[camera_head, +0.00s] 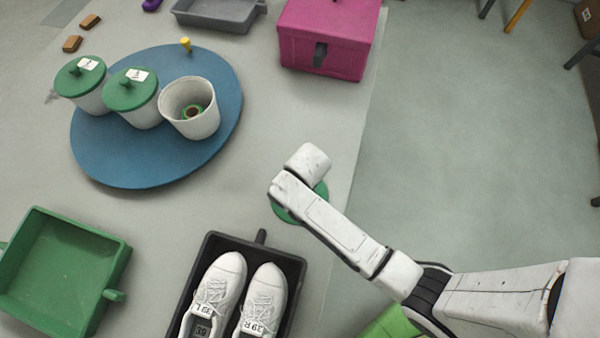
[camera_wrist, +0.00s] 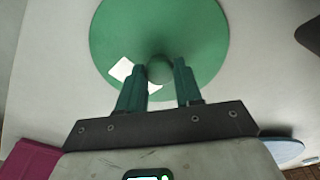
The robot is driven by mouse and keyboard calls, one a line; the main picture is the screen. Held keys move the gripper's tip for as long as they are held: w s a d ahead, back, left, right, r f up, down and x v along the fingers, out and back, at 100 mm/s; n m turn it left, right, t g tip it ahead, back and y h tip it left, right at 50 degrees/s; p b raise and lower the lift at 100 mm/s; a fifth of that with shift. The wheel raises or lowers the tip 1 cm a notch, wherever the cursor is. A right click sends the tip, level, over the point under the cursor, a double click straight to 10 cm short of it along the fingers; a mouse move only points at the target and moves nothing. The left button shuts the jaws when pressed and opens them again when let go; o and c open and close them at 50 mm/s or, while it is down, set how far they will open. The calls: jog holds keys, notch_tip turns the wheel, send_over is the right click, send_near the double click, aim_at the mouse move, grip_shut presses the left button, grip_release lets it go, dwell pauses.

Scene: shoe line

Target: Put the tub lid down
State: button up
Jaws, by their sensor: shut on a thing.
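The green tub lid (camera_wrist: 200,45) fills the top of the wrist view, with a white label (camera_wrist: 124,70) on it. My gripper (camera_wrist: 159,75) is shut on the lid's round knob. In the head view the lid (camera_head: 285,211) shows only in part under my arm, over or on the table near its right edge; I cannot tell whether it touches the table. My gripper's fingers are hidden there. An open white tub (camera_head: 190,125) stands on the blue round mat (camera_head: 130,178), with something green and brown inside.
Two tubs with green lids (camera_head: 130,90) stand left of the open tub. A black tray (camera_head: 292,262) with white shoes (camera_head: 215,295) is near the lid. A green tray (camera_head: 60,265) is at left and a pink box (camera_head: 325,40) at the back. Table between mat and lid is clear.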

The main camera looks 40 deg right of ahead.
jog(key=o, duration=1)
jog(key=shift+f, duration=0.1)
jog(key=shift+o, duration=0.2)
notch_tip(320, 180, up, 12)
jog(key=s+p, duration=0.1)
jog(key=shift+s+p, duration=0.2)
jog(key=shift+p, duration=0.1)
jog(key=s+d+r, duration=0.1)
jog(key=s+d, duration=0.3)
jog(key=s, duration=0.3)
jog(key=s+d+r+m, duration=0.1)
jog(key=s+d, duration=0.2)
jog(key=s, duration=0.5)
jog(key=shift+d+r, duration=0.25)
jog(key=shift+d, duration=0.15)
